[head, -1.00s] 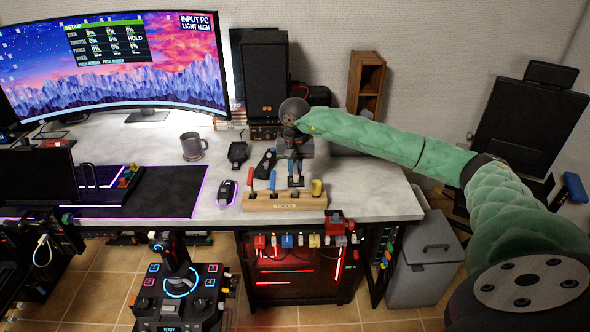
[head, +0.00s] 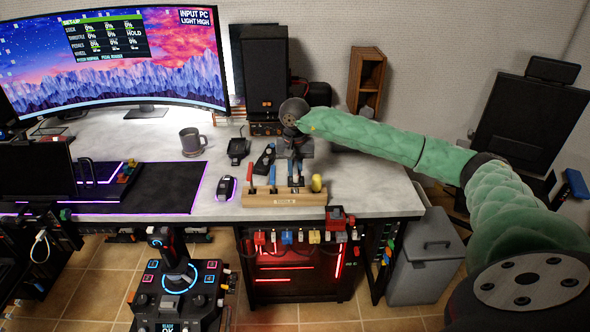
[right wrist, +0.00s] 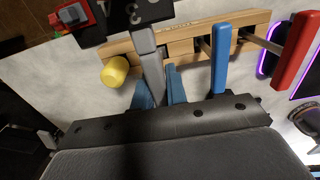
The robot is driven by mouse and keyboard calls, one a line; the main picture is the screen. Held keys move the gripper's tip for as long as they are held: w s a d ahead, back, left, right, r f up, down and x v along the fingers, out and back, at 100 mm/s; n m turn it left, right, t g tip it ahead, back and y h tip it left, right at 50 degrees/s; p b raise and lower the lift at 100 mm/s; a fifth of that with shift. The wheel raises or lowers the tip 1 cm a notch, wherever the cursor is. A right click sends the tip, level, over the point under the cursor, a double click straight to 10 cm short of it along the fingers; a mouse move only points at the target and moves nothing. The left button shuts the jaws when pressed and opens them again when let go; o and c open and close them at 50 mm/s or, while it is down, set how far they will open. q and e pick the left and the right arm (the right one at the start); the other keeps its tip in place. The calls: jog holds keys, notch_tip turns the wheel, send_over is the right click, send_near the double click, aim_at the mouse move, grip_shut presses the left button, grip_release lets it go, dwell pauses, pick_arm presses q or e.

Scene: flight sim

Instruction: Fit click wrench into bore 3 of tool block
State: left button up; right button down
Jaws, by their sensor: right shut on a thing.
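The wooden tool block (head: 284,199) stands near the front edge of the desk. In it are a red-handled tool, a blue-handled tool and a yellow-handled tool at the right end. My right gripper (head: 296,180) is over the block, between the blue and yellow handles. In the right wrist view its blue fingers (right wrist: 160,92) are shut on a grey bar, which I take as the click wrench (right wrist: 148,55). The bar crosses the block's top (right wrist: 185,40). Whether its end is inside a bore is hidden. My left gripper does not show.
The yellow handle (right wrist: 115,71) and blue handle (right wrist: 220,60) stand close on either side of the held bar. A black mouse (head: 226,188) lies left of the block. A mug (head: 191,142) and speaker (head: 264,70) are farther back.

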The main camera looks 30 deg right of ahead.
jog(key=shift+f+b, duration=0.65)
jog(key=shift+f, duration=0.25)
jog(key=c, duration=1.3)
grip_release()
jog(key=shift+r+b, duration=0.75)
jog(key=shift+r, duration=3.2)
